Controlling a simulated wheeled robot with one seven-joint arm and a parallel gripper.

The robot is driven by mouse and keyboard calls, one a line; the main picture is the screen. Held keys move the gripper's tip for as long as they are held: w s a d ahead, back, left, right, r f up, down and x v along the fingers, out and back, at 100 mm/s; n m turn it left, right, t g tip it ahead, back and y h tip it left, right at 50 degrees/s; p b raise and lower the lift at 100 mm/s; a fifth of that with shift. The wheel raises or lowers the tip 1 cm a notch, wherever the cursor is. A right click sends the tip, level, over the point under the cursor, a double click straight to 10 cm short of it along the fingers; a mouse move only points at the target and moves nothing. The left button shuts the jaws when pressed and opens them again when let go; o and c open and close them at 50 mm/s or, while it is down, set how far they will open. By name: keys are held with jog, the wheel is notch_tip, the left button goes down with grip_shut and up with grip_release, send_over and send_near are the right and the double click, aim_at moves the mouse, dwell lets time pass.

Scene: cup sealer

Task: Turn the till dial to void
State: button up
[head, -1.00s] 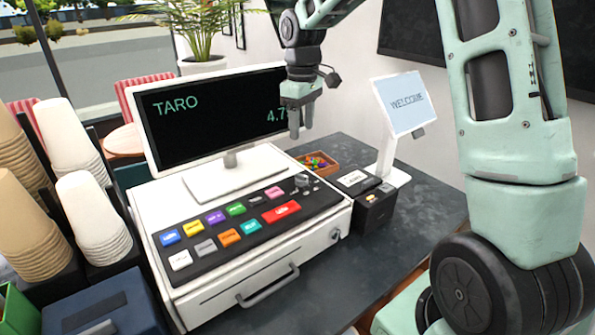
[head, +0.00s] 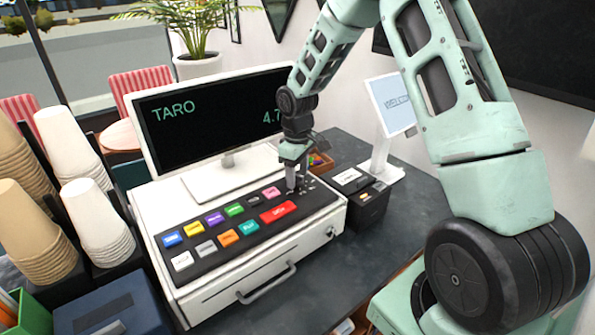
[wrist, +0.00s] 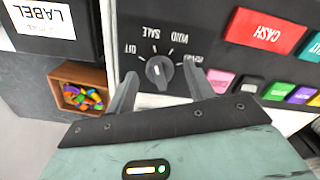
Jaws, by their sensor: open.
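The till (head: 245,262) is a white cash register with a black key panel, standing on the dark counter. Its dial (wrist: 159,71) is a small dark round knob ringed by white labels, among them SALE and VOID, in the wrist view. I cannot tell for sure which label it points at. My gripper (wrist: 160,74) is open, with one finger on each side of the dial and gaps between. In the head view my gripper (head: 294,181) points down at the panel's right end and largely hides the dial.
Coloured keys, including a red CASH key (wrist: 264,31), lie beside the dial. The till's screen (head: 215,115) reads TARO and stands close behind my gripper. A black label box (head: 366,205), a candy box (head: 320,162) and a WELCOME display (head: 392,105) stand to the right.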

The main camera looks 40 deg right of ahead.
jog(key=c, duration=1)
jog(key=shift+o, duration=0.2)
jog(key=m+b, duration=0.2)
jog(key=m, duration=0.1)
jog(key=shift+f+m, duration=0.1)
jog(key=shift+m, duration=0.3)
jog(key=m+b, duration=0.1)
jog(key=m, duration=0.3)
jog(key=shift+m+b, duration=0.4)
jog(key=o, duration=1)
jog(key=shift+c, duration=0.2)
